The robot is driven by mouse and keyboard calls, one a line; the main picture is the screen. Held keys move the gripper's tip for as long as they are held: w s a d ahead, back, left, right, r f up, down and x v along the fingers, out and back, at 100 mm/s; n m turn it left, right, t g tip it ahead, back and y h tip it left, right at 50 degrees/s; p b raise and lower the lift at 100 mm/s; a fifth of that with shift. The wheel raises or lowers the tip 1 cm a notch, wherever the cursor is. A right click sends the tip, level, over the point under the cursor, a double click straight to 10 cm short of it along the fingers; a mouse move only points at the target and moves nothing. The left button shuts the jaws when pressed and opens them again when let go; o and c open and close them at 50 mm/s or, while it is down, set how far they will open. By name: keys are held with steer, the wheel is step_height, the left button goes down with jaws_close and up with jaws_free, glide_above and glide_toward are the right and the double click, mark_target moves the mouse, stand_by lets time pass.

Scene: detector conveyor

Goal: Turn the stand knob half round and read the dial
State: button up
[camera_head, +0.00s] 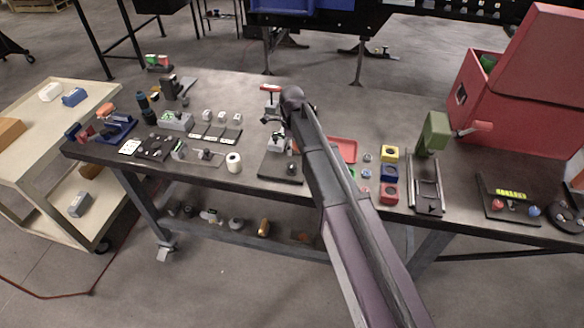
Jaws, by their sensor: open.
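A dark stand base (270,168) lies near the middle of the bench's front edge, with a small dark round part (292,169) on it. A pale and green part (278,142) rises above the base. A red-topped piece (270,88) shows above, left of my wrist. My arm reaches in from the lower right. My gripper (270,120) is open, in front of or over the stand's upper part. I cannot tell whether it touches the stand. The knob and the dial face are too small and partly covered to make out.
A white roll (233,162) and several small blocks stand left of the stand. A large red box (515,105) is at the right rear. The bench's back middle is mostly clear.

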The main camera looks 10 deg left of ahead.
mark_target(292, 165)
steer(key=shift+f+b, duration=4.2)
steer(key=shift+f, duration=0.25)
steer(key=c, duration=1.2)
